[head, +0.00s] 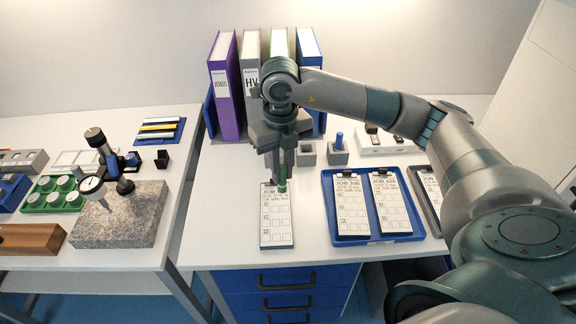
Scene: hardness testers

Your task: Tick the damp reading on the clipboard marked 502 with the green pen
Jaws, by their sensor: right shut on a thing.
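My right gripper (279,165) is shut on a green pen (282,184), which points down with its tip over the upper part of a clipboard (276,226). The clipboard lies flat by itself on the white table, left of the blue tray. Its heading starts with JOB, but the gripper and pen partly cover it and I cannot read the number surely. Rows of boxes show below the heading. I cannot tell whether the pen touches the sheet. My left gripper is not in view.
A blue tray (376,239) holds two more clipboards. Another clipboard (432,187) lies further right, partly behind my right arm. Two grey holders stand behind, one with a blue pen (339,140). Binders (224,88) stand at the back. A dial gauge stand (105,165) is on the left table.

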